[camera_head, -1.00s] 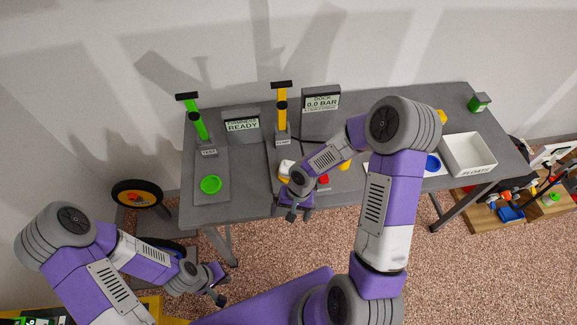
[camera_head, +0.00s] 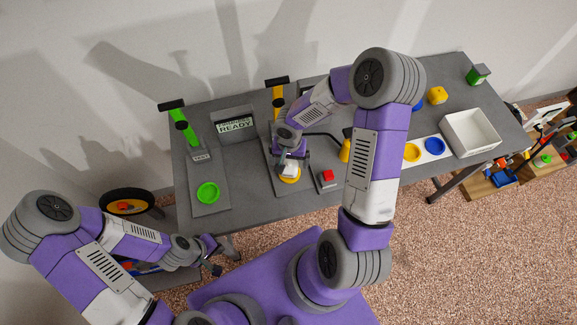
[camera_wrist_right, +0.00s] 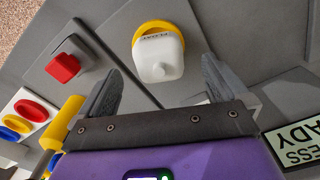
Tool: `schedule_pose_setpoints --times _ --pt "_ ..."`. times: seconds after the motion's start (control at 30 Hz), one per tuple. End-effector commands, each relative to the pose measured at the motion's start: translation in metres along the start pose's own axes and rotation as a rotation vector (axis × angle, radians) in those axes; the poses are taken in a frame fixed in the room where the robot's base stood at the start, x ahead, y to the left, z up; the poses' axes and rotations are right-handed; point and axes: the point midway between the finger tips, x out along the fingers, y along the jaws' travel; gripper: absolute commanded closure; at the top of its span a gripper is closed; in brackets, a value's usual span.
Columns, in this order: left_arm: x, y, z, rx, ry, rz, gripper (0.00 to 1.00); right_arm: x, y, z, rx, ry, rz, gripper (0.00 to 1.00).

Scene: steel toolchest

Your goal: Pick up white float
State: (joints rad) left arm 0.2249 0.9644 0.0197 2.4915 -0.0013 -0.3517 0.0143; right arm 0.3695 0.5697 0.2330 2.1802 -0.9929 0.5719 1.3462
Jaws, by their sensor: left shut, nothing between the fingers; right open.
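The white float (camera_head: 288,170), a rounded block with a small knob and dark lettering, sits on a yellow round pad (camera_head: 289,180) at the table's front middle. In the right wrist view the white float (camera_wrist_right: 158,60) lies between and just beyond the fingertips, with the yellow pad (camera_wrist_right: 150,27) partly hidden behind it. My right gripper (camera_head: 291,157) is open with its fingers pointing at the float; the right wrist view shows its spread fingers (camera_wrist_right: 162,78) with nothing clasped. My left gripper (camera_head: 214,257) is shut and empty, low in front of the table.
A red button (camera_head: 327,175) stands just right of the float. A yellow post (camera_head: 277,96) and a grey "READY" display (camera_head: 235,125) stand behind. A green pad (camera_head: 208,192) is at left. A white tray (camera_head: 470,153), blue pad (camera_head: 434,146) and yellow block (camera_head: 437,95) are at right.

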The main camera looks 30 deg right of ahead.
Motion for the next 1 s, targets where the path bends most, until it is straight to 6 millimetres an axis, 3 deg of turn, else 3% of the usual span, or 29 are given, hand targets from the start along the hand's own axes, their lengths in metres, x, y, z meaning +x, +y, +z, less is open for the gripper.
schedule_pose_setpoints --times 0.2,0.53,0.9,1.0 --pt "0.005 -0.002 -0.001 0.0 0.001 0.0 1.0 0.033 0.002 0.001 -0.001 -0.003 0.0 0.0" --pt "0.005 -0.002 -0.001 0.0 0.001 0.0 1.0 0.038 0.002 0.0 0.0 -0.001 -0.002 0.02" --pt "0.005 -0.002 -0.001 0.0 0.001 0.0 1.0 0.038 0.002 0.0 0.0 -0.001 -0.002 0.58" --pt "0.005 -0.002 -0.001 0.0 0.001 0.0 1.0 0.038 0.002 0.0 0.0 -0.001 -0.002 0.61"
